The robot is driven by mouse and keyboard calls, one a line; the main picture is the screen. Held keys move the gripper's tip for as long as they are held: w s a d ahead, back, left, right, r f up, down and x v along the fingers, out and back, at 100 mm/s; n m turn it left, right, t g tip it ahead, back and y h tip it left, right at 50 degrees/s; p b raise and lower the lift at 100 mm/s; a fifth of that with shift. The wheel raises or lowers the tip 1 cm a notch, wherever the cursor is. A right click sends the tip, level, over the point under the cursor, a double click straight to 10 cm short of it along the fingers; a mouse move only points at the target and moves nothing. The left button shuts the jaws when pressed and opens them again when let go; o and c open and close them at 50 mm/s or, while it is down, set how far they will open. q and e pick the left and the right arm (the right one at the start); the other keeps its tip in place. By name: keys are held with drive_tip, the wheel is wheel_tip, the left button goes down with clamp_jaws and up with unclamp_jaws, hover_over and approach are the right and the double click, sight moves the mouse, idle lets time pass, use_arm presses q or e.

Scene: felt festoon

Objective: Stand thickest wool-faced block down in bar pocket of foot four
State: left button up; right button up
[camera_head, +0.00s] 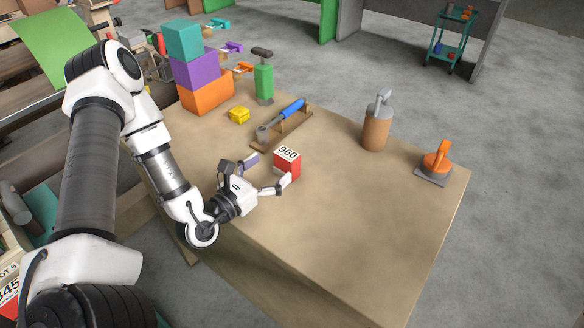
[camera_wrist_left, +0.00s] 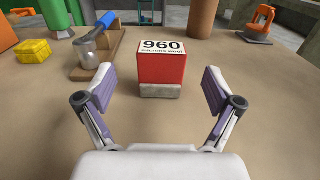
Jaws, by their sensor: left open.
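A red block (camera_head: 287,164) with a white top label reading 960 stands on the table near its middle. In the left wrist view the red block (camera_wrist_left: 162,72) shows a grey band along its bottom. My left gripper (camera_head: 267,174) is open, low over the table. Its two fingers are spread, and the block stands ahead of them, centred in the gap. In the wrist view my left gripper (camera_wrist_left: 158,92) holds nothing. I cannot make out foot four or its bar pocket. My right gripper is not in view.
A blue-handled tool (camera_head: 281,120) lies on a wooden stand behind the block, with a yellow block (camera_head: 239,115) nearby. Stacked coloured boxes (camera_head: 201,68) stand at the back left. A brown cylinder (camera_head: 376,130) and an orange-handled tool (camera_head: 437,160) stand right. The table's front right is clear.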

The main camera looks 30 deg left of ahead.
sight(286, 154)
use_arm(q)
drive_tip(key=w, duration=0.4)
drive_tip(key=w+d, duration=0.1)
drive_tip(key=shift+w+r, duration=0.3)
drive_tip(key=shift+w, duration=0.1)
drive_tip(key=c, duration=1.5)
drive_tip(key=shift+p, duration=0.3)
drive_tip(key=shift+r, duration=0.15)
